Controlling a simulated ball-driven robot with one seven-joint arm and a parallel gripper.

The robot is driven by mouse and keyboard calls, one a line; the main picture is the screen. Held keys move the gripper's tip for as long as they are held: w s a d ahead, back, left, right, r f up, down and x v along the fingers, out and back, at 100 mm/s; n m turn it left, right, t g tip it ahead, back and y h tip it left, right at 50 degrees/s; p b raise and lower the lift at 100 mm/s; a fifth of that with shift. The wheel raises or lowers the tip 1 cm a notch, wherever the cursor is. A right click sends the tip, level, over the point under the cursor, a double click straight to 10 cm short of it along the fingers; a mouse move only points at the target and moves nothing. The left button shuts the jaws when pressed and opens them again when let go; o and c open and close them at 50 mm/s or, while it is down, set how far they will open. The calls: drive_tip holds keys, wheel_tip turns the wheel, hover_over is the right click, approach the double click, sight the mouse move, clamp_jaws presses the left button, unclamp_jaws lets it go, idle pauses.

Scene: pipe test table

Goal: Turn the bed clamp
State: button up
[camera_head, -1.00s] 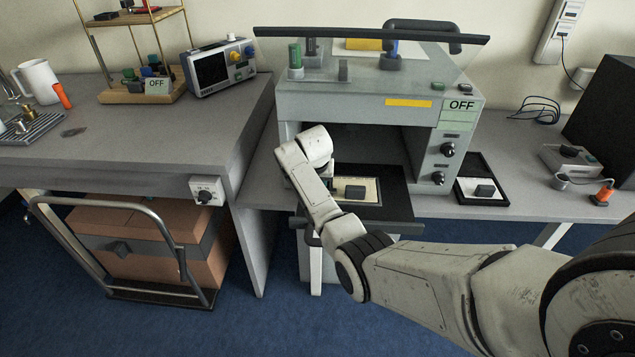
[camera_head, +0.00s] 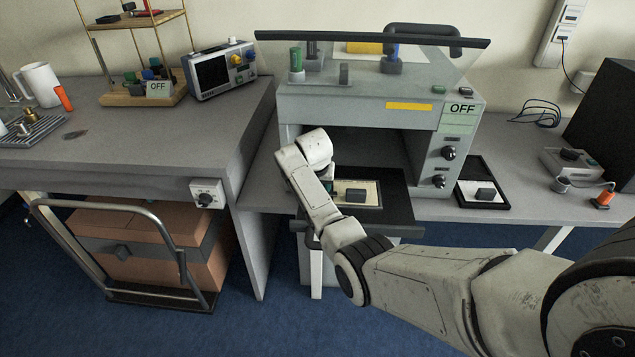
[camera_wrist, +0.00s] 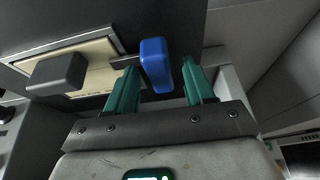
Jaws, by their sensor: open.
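In the wrist view, a blue clamp knob (camera_wrist: 156,64) stands between the two green fingers of my gripper (camera_wrist: 162,88). My gripper is open, with a finger on each side of the knob and a visible gap on both sides. A dark block (camera_wrist: 57,73) sits on a pale plate (camera_wrist: 98,70) to the left. In the head view, the black bed (camera_head: 397,205) sticks out of the grey machine (camera_head: 335,103), with the dark block (camera_head: 355,195) on its pale plate. My arm's end hides the blue knob there.
A glass lid with a dark edge (camera_head: 370,38) is raised over the machine. A black tray (camera_head: 484,199) with a dark block lies to the right, near a small grey box (camera_head: 571,161). A left bench (camera_head: 110,150) and a trolley with a box (camera_head: 140,235) stand beside the machine.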

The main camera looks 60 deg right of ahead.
drive_tip(key=v, duration=1)
drive_tip(key=shift+a+r, duration=0.2)
drive_tip(key=shift+r, duration=0.1)
drive_tip(key=s+a+f+n+y, duration=0.1)
drive_tip(key=s+a+f+n, duration=0.1)
drive_tip(key=a+f, duration=0.35)
drive_tip(key=s+a+f+n, duration=0.2)
drive_tip(key=s+a, duration=0.1)
drive_tip(key=a, duration=0.6)
drive_tip(key=s+a+f+n+y, duration=0.1)
drive_tip(key=s+a+f+n, duration=0.1)
drive_tip(key=a+f, duration=0.35)
drive_tip(key=s+a+n+y, duration=0.1)
drive_tip(key=s+a+n, duration=0.6)
drive_tip(key=s+a, duration=0.8)
drive_tip(key=shift+s+a+f+g+y, duration=0.15)
drive_tip(key=shift+s+a+g+y, duration=0.2)
drive_tip(key=shift+s, duration=0.25)
